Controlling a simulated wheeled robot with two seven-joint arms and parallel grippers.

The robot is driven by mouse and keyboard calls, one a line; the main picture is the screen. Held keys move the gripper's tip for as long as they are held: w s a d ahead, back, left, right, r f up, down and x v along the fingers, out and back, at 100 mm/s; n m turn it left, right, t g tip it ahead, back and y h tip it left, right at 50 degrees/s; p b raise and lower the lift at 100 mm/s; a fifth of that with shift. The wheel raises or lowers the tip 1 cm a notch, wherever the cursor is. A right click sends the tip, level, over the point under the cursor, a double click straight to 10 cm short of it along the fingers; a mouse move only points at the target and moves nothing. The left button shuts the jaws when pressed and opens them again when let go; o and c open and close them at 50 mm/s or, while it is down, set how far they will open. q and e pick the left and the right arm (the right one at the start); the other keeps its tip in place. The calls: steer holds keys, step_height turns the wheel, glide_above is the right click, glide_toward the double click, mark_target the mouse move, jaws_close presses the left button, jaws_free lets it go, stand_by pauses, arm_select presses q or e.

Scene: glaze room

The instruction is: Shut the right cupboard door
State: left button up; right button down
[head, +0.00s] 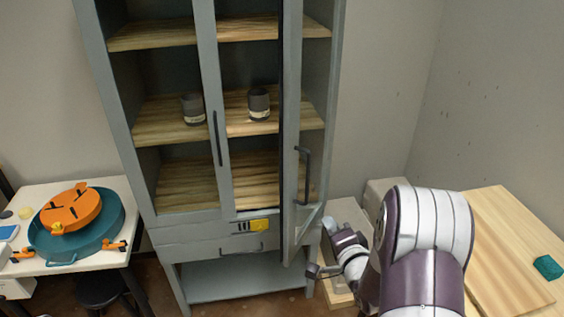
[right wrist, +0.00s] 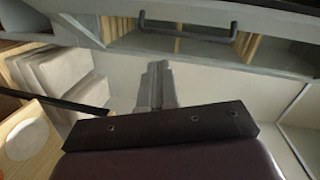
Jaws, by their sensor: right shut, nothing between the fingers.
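The grey cupboard (head: 168,236) stands against the back wall in the head view. Its right door (head: 292,120) stands open, swung out towards me, with a dark bar handle (head: 306,177) on its outer face. The handle also shows in the right wrist view (right wrist: 188,32). The cupboard's left door, with its own dark handle (head: 217,138), looks closed. My right gripper (head: 313,270) is shut and empty, low beside the right door's bottom corner, on its outer side. Its closed fingers (right wrist: 155,85) show below the handle in the wrist view. I cannot tell whether they touch the door. My left gripper is out of view.
A drawer (head: 240,247) with a yellow label sits below. A white table (head: 40,263) with a teal basin (head: 98,232) is at left. A wooden table (head: 510,245) with a teal block (head: 547,267) is at right.

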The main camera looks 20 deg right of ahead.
steer(key=w+r+p, duration=0.1)
steer(key=w, duration=0.3)
steer(key=w+a+r+m+t+p, duration=0.1)
steer(key=w, duration=0.3)
steer(key=w+a+r+m+t+p, duration=0.1)
steer(key=w+r, duration=0.1)
steer(key=w, duration=0.2)
steer(key=shift+w+r, duration=0.1)
steer(key=shift+w, duration=0.2)
steer(key=shift+w+a+f, duration=0.15)
steer(key=shift+w+f, duration=0.05)
steer(key=shift+w, duration=0.25)
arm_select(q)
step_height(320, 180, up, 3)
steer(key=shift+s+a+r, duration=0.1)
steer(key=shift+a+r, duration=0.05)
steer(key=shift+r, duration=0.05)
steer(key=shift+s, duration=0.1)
